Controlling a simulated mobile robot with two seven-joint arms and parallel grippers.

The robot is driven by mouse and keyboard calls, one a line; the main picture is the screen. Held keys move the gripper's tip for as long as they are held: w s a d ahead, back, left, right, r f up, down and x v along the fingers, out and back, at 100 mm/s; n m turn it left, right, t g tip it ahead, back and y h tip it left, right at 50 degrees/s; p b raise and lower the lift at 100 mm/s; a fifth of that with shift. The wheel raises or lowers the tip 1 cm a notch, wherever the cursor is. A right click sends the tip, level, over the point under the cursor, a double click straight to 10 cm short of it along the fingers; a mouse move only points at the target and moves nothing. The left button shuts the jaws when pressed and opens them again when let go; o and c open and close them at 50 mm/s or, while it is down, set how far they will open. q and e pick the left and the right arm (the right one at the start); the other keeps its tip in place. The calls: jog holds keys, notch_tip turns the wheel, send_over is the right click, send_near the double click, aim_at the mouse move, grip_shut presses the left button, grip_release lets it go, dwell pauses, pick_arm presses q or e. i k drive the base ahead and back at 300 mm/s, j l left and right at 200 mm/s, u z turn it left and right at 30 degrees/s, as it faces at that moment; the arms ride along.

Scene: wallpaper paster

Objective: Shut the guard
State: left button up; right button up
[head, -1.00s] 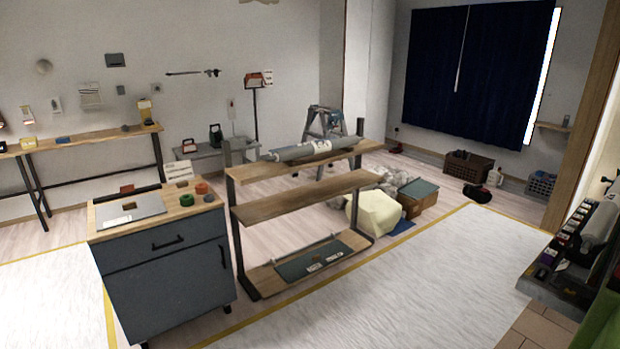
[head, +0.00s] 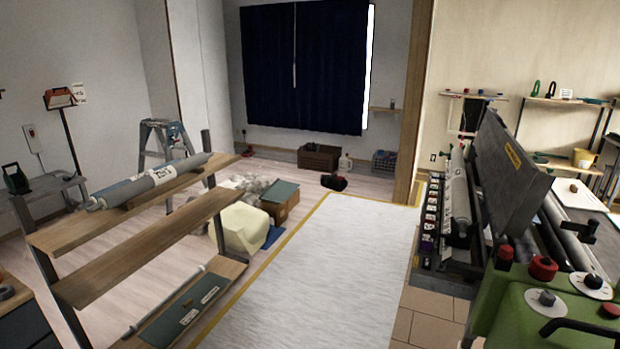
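The wallpaper paster stands at the right in the head view. Its guard looks to be the large dark grey panel (head: 512,170) with a yellow label, raised and tilted up above the machine. A green housing (head: 545,305) with red and grey knobs is at the near end. A row of small labelled controls (head: 430,215) runs along the machine's left side. Neither of my grippers is in view.
A wooden shelf rack (head: 130,250) with a grey roll (head: 150,180) on top stands at the left. A white floor strip (head: 330,265) with yellow edging lies clear between rack and machine. A cream bundle (head: 240,227) and a cardboard box (head: 280,203) sit beyond the rack.

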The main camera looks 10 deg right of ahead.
aim_at(517, 187)
jog(key=i+z, duration=0.2)
jog(key=z, duration=0.25)
jog(key=i+z, duration=0.2)
jog(key=z, duration=0.25)
jog(key=i+j+z, duration=0.15)
jog(key=z, duration=0.3)
jog(key=i+j+z, duration=0.25)
jog(key=z, duration=0.15)
jog(key=i, duration=0.1)
